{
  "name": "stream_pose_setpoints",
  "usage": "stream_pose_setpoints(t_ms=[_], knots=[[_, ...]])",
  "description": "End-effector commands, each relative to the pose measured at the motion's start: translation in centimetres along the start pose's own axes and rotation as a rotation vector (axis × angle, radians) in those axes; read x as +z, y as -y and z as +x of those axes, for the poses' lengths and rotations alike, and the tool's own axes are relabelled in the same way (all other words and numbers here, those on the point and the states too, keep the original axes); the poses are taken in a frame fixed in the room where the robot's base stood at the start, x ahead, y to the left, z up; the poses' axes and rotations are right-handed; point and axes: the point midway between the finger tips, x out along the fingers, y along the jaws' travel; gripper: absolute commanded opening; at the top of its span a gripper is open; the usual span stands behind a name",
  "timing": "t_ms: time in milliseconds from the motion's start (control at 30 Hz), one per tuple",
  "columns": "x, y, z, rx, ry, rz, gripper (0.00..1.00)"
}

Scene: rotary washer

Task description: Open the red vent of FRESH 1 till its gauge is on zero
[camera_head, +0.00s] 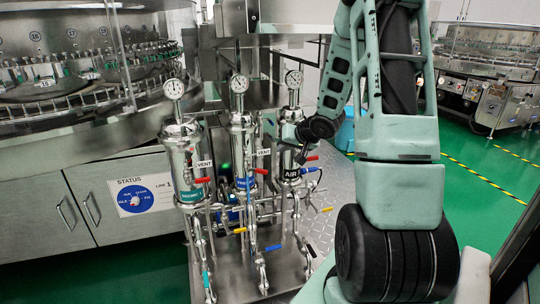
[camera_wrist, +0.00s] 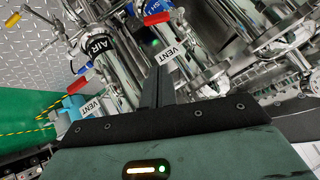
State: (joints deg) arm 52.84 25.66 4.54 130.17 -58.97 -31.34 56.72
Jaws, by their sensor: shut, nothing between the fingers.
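Three steel filter housings stand in a row, each with a round gauge on top. The middle housing (camera_head: 243,140) has a blue label that is too small to read surely; it may be FRESH 1. Its gauge (camera_head: 239,84) is too small to read. Its red vent handle (camera_head: 260,171) sticks out to the right below a VENT tag (camera_head: 262,152). In the wrist view a red handle (camera_wrist: 157,18) lies beside a blue label, above a VENT tag (camera_wrist: 168,52). My gripper (camera_wrist: 160,72) is shut and empty, its fingertips near that tag. Contact cannot be told.
The right housing is labelled AIR (camera_head: 291,174) and stands close to my gripper. The left housing (camera_head: 184,150) has a teal label and a red handle (camera_head: 203,180). Pipes with coloured valve handles run below. A rotary washer (camera_head: 80,80) stands at the left.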

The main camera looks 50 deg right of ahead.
Motion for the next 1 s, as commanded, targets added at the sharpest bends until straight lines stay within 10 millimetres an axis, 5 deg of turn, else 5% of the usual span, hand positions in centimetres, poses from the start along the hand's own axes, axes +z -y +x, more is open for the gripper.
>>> stream_pose_setpoints(t_ms=[400, 700, 1000], knots=[[0.4, 0.0, 9.1, -0.005, 0.0, -0.001, 0.0], [2.7, 0.0, 11.0, -0.002, 0.0, 0.001, 0.0], [2.9, 0.1, 11.2, -0.002, 0.0, 0.001, 0.0]])
